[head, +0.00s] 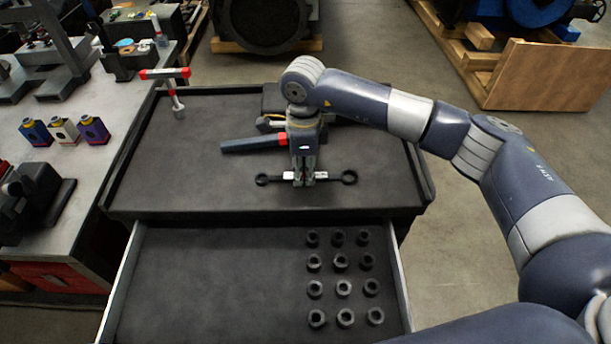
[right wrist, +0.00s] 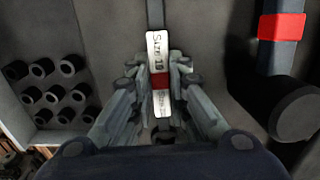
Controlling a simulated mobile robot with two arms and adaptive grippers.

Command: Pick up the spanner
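The spanner (head: 264,181) is dark with a ring at each end. It lies crosswise near the front of the cart's black top. My right gripper (head: 305,180) points straight down over its middle. I see no clear gap between the spanner and the cart top. My left gripper is not in view.
A dark tool with a red band (head: 254,143) lies behind the spanner. A red-and-grey T-shaped tool (head: 174,88) is at the cart's back left. The open drawer (head: 190,290) in front holds several black sockets (head: 342,287). A workbench (head: 65,180) stands at left.

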